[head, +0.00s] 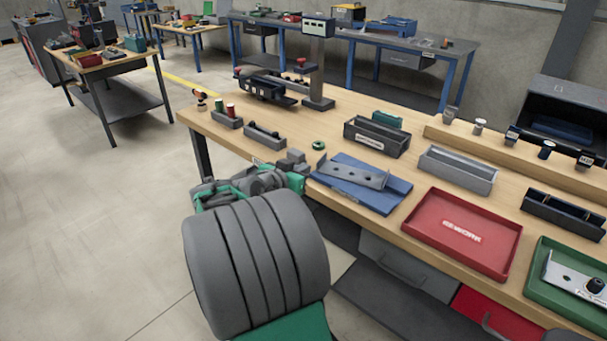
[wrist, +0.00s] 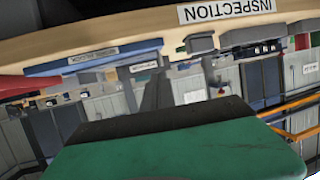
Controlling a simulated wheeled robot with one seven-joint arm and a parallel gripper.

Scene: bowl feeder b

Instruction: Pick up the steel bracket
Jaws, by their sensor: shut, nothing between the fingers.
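The steel bracket (head: 352,173) is a long grey plate with holes and a raised left end. It lies on the blue tray (head: 388,199) near the workbench's front edge in the head view. My gripper (head: 297,159) is at the front edge of the bench, left of the bracket and apart from it. It is shut and empty, though its fingertips are small and partly hidden by my arm. The wrist view is upside down and partly filled by a green and black part of mine. I cannot make out the bracket there.
A red tray (head: 461,233) and a green tray (head: 537,284), which holds another metal plate with a black knob, lie to the right. Grey (head: 457,173) and black (head: 376,138) bins stand behind. A green ring (head: 318,145) lies near my gripper. Small bins (head: 264,136) stand left.

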